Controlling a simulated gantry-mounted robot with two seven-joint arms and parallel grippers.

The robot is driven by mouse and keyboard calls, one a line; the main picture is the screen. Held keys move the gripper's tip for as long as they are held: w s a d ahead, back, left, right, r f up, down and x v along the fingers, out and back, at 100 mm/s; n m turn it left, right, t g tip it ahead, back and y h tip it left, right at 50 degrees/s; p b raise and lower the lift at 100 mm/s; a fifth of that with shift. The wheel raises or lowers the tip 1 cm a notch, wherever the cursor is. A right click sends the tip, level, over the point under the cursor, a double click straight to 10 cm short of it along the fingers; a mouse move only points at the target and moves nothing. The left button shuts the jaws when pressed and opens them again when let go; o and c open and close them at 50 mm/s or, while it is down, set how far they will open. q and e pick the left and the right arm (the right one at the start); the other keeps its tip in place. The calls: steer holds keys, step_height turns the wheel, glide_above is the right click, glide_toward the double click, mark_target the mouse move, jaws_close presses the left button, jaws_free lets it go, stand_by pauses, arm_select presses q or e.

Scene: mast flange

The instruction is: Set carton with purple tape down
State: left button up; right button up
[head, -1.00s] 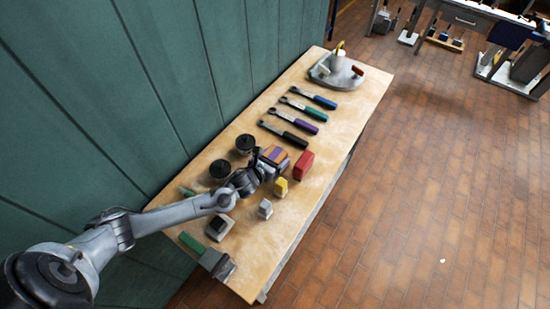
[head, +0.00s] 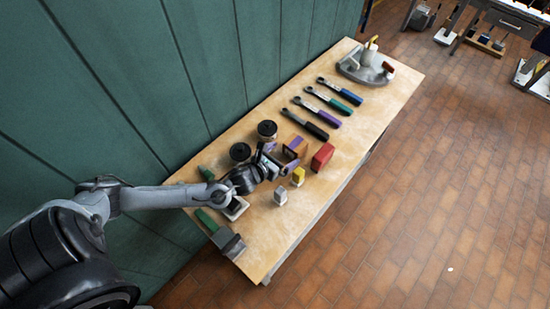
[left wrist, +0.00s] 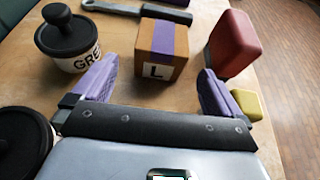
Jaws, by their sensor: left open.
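The carton with purple tape (left wrist: 160,50) is a brown box with a purple strip over its top and a label with the letter L. It stands upright on the wooden workbench (head: 345,132); in the head view the carton (head: 294,146) is just beyond my left gripper (head: 276,160). In the left wrist view my left gripper (left wrist: 152,82) is open, with its purple fingers wide apart. The carton sits beyond the fingertips, with nothing between the fingers. My right gripper is not in view.
A red block (head: 322,157) stands right of the carton, a yellow block (head: 298,176) and a grey one (head: 280,196) nearer. Two black-lidded pots (head: 267,129) (head: 240,152) stand left. Several wrenches (head: 328,104) lie behind. A green-handled tool (head: 220,232) lies at the near end.

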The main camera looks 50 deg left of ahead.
arm_select(q)
steer(key=shift+v, duration=1.95)
steer(key=shift+c, duration=0.2)
